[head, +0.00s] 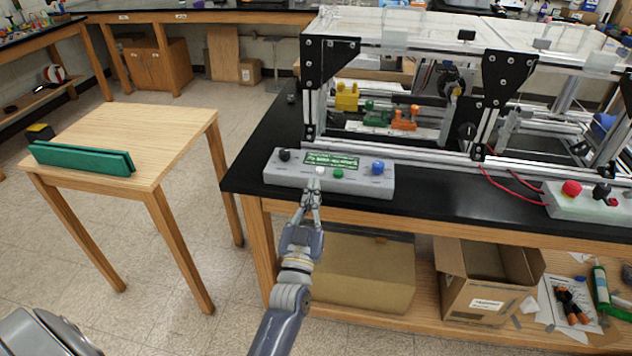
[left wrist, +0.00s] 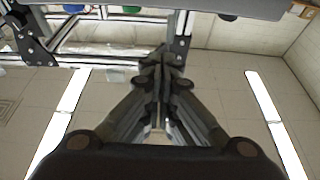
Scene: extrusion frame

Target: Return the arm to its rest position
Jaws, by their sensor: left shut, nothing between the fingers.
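My left arm reaches up from the bottom of the head view. Its gripper (head: 317,182) is shut and empty, with the fingertips at the front of a grey control box (head: 275,175) on the black bench top. The box has a green display, a white button just above the fingertips, and black, green and blue knobs or buttons. I cannot tell whether the fingertips touch the box. In the left wrist view the shut fingers (left wrist: 162,62) fill the middle. My right gripper is not in view.
An aluminium extrusion frame (head: 410,150) stands on the bench (head: 440,200) behind the box. A second control box (head: 575,205) with a red button is at the right. A wooden table (head: 140,130) with a green block (head: 80,158) stands at left. Open floor lies between table and bench.

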